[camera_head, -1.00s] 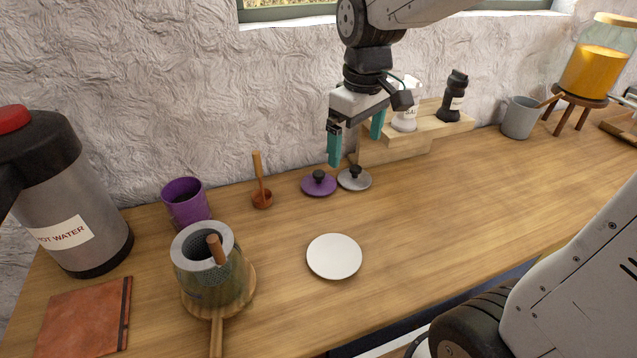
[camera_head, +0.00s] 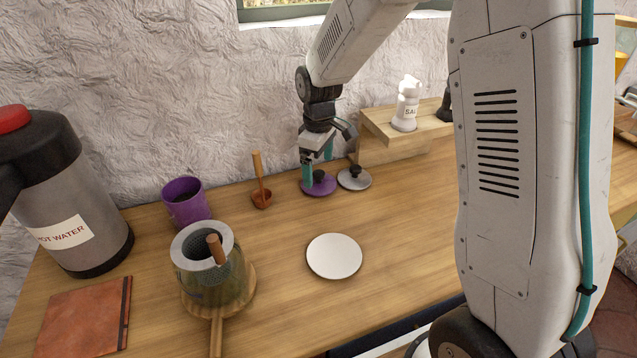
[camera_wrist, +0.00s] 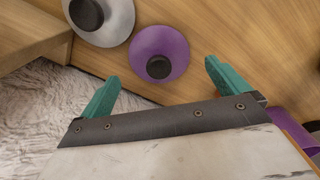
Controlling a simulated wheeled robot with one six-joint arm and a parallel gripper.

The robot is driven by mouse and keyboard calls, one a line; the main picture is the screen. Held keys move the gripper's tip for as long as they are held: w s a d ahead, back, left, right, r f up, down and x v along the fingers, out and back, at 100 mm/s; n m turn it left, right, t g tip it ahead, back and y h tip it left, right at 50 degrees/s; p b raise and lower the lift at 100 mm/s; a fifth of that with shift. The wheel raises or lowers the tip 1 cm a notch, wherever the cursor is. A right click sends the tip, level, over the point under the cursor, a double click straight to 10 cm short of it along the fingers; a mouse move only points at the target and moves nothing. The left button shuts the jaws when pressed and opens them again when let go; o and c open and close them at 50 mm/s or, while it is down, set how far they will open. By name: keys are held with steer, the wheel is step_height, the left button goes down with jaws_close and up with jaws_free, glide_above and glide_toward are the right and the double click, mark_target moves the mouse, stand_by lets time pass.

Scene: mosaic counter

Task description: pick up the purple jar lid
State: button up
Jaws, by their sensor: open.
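The purple jar lid (camera_head: 318,186) is a flat disc with a black knob, lying on the wooden counter. In the wrist view the purple lid (camera_wrist: 160,50) lies just beyond the fingertips, its knob roughly midway between them. My gripper (camera_head: 318,164) is low over the lid, with teal fingers pointing down. One finger shows at the lid's left side; the other is partly behind the knob area. In the wrist view my gripper (camera_wrist: 160,80) is open and empty. I cannot tell whether a finger touches the lid.
A grey lid (camera_head: 354,178) with a black knob lies close at the right. A wooden step stand (camera_head: 385,152) holds a salt shaker (camera_head: 405,105) behind it. A wooden ladle (camera_head: 261,195) and purple cup (camera_head: 186,203) stand left. A white plate (camera_head: 334,256) lies in front.

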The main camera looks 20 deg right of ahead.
mark_target(319, 172)
step_height(319, 172, down, 4)
steer(key=shift+r, duration=0.15)
steer(key=shift+d, duration=0.1)
steer(key=c, duration=0.9)
steer(key=shift+o, duration=0.2)
steer(key=shift+r, duration=0.15)
